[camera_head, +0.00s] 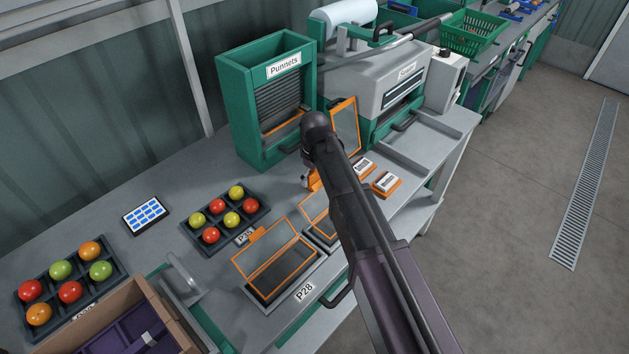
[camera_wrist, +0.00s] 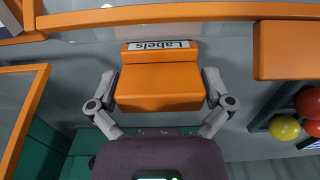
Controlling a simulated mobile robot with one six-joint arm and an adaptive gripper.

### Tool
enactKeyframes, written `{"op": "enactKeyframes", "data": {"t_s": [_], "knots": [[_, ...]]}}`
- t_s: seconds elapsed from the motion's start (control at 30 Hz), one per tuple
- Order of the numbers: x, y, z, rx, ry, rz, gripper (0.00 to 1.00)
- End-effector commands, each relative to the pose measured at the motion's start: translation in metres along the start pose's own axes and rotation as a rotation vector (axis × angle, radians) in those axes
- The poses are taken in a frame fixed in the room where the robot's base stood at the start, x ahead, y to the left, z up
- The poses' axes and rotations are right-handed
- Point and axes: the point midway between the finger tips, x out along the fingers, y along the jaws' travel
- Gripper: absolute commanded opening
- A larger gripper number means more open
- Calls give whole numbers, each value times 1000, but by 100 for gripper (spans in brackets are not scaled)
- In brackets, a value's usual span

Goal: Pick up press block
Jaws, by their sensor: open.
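An orange block (camera_wrist: 160,88) with a raised back strip reading "Labels" lies between the fingers of my gripper (camera_wrist: 163,78) in the wrist view. It is the only block between the fingers; I cannot tell whether it is the press block. The fingers are spread, one on each side of it, and contact is not clear. In the head view my arm hides most of this spot; a bit of orange (camera_head: 313,181) shows beside the arm.
A tilted orange-framed panel (camera_head: 345,127) stands by the grey sealing machine (camera_head: 378,78). A green "Punnets" dispenser (camera_head: 235,113) stands behind. Left are a tray of tomatoes (camera_head: 247,236), a clear orange-edged lid (camera_head: 275,258) over the P28 station and a blue-buttoned pad (camera_head: 146,214).

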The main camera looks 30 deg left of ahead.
Motion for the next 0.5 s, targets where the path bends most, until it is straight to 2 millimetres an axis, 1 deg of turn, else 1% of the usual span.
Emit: {"op": "enactKeyframes", "data": {"t_s": [0.47, 0.5], "knots": [[0, 0, 0, 0, 0, 0, 100], [0, 0, 0, 0, 0, 0, 97]]}}
